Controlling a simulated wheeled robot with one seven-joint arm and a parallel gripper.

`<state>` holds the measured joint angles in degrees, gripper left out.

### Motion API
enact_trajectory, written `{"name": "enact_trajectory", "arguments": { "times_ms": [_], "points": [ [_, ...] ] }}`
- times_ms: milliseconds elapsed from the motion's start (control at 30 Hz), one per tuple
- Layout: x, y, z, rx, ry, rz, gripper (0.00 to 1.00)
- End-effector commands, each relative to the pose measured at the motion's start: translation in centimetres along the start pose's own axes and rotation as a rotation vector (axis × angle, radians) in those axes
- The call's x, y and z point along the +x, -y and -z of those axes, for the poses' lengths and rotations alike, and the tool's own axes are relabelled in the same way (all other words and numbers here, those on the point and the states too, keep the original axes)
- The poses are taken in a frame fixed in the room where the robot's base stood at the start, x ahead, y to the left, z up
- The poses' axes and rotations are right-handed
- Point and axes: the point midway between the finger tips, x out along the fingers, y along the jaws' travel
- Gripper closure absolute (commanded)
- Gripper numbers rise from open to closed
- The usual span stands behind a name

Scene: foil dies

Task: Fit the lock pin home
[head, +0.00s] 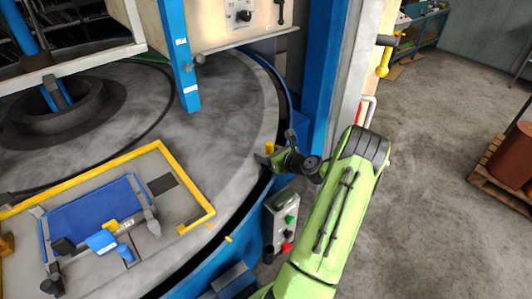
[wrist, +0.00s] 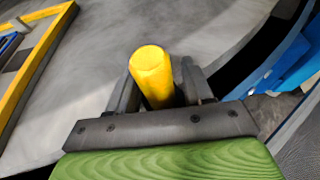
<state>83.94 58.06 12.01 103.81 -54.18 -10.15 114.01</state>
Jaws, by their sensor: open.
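The lock pin, which I take to be the yellow round-topped peg (wrist: 152,72), stands up between the two dark fingers of my gripper (wrist: 160,88) in the wrist view. The fingers are open, one on each side of it, with a gap at the right finger. In the head view the yellow peg (head: 269,147) shows small near the turntable's right rim, just beside my gripper (head: 266,159). The peg's lower end and any hole under it are hidden by the gripper.
The grey round turntable (head: 225,110) carries a yellow-edged frame (head: 90,172) with a blue plate and clamps. A blue post (head: 178,55) stands behind my gripper. A control box (head: 281,225) with green and red buttons is close to my arm. Open floor lies at right.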

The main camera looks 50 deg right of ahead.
Motion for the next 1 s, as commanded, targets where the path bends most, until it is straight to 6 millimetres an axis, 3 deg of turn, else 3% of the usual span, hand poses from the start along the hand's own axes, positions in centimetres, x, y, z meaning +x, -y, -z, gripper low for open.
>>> {"name": "enact_trajectory", "arguments": {
  "times_ms": [500, 700, 1000],
  "points": [
    [-13.3, 0.1, -0.1, 0.002, 0.000, 0.006, 0.49],
    [-15.0, 0.0, 0.0, -0.001, 0.001, 0.002, 0.49],
    [-15.0, 0.0, 0.0, -0.001, 0.000, 0.002, 0.49]
  ]
}}
